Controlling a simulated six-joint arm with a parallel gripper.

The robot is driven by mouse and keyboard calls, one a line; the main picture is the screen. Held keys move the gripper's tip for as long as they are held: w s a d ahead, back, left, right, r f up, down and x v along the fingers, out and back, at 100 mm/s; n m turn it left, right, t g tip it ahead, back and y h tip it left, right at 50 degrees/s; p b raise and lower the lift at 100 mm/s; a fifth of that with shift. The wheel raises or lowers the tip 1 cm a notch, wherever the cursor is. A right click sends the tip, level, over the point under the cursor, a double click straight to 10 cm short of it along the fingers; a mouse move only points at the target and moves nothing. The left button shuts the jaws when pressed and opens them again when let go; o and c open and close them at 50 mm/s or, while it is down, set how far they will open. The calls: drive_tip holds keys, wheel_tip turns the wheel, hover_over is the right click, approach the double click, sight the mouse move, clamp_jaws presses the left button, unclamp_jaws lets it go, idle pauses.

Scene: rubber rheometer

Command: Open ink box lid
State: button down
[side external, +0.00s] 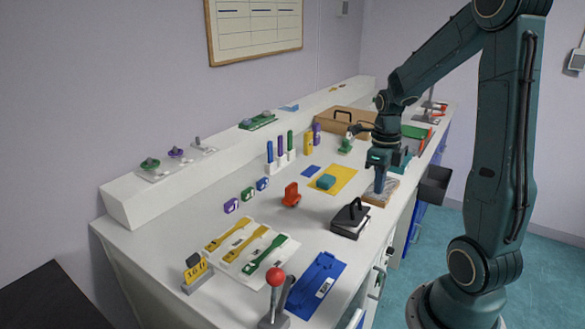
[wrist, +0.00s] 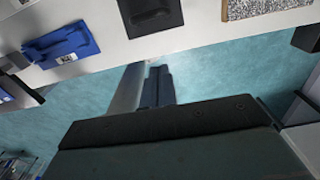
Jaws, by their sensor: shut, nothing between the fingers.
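A black box with a raised black handle on its lid (side external: 350,218), which looks like the ink box, stands near the bench's front edge. Its lid appears down. It also shows at the top of the wrist view (wrist: 150,14), partly cut off. My gripper (side external: 379,190) is shut and empty, pointing down to the right of and beyond the box in the side view, apart from it. In the wrist view, its fingers (wrist: 150,68) lie together against the floor, below the box.
A speckled block (side external: 382,194) lies by my fingertips; contact is unclear. A yellow mat (side external: 344,178) lies behind the box. An open drawer (side external: 434,185) juts from the bench.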

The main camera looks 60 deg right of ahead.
sight(365, 215)
wheel_tip(365, 215, down, 7)
drive_tip(key=shift+s+f, duration=0.1)
drive_tip(key=shift+f, duration=0.1)
drive_tip(key=w, duration=0.1)
drive_tip(key=w+r, duration=0.1)
drive_tip(key=w, duration=0.1)
drive_tip(key=shift+w+r, duration=0.2)
drive_tip(key=shift+w, duration=0.25)
